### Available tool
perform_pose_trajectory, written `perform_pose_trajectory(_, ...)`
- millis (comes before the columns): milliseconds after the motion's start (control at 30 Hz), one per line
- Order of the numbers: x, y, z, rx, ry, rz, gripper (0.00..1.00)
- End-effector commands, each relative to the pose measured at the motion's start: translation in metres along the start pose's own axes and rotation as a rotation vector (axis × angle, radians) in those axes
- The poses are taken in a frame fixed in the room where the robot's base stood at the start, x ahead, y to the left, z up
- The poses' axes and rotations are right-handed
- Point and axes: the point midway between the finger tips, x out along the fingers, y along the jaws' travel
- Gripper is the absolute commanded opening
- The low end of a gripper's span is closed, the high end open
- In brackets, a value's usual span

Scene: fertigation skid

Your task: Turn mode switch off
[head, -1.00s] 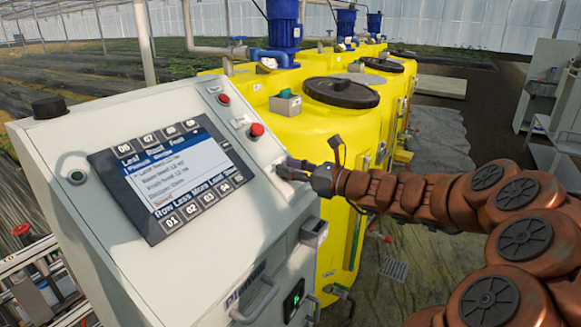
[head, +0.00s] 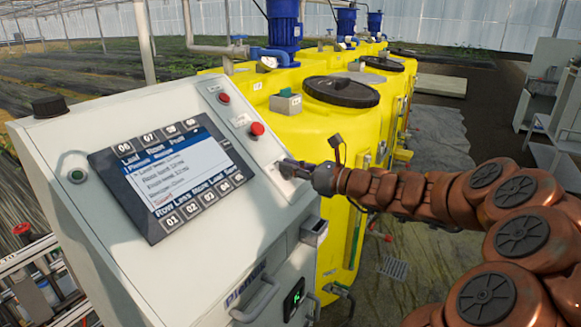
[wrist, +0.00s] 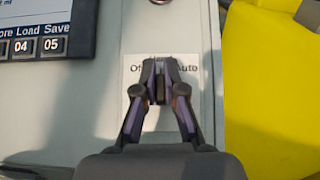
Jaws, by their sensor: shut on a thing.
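The mode switch (wrist: 160,89) is a small dark knob on a white label plate (wrist: 133,70) in the wrist view. The label reads "Of…" at left and "Auto" at right; its middle is covered by the fingers. My gripper (wrist: 160,72) is shut on the knob, one finger on each side, and the knob looks upright between them. In the head view my gripper (head: 290,168) reaches in from the right to the lower right of the grey control panel (head: 235,185). The switch itself is hidden there by the fingers.
A display with numbered buttons (head: 172,178) is left of the switch. Two red buttons (head: 257,129) (head: 224,98) sit above it. A yellow tank (head: 310,120) stands close behind and right of the cabinet. A handle (head: 255,302) juts from the cabinet's lower front.

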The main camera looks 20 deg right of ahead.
Motion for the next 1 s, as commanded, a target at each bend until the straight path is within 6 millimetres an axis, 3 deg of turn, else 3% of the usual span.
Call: perform_pose_trajectory(1000,-0.0002,0.0034,-0.0025,-0.451,0.003,0.502,0.0)
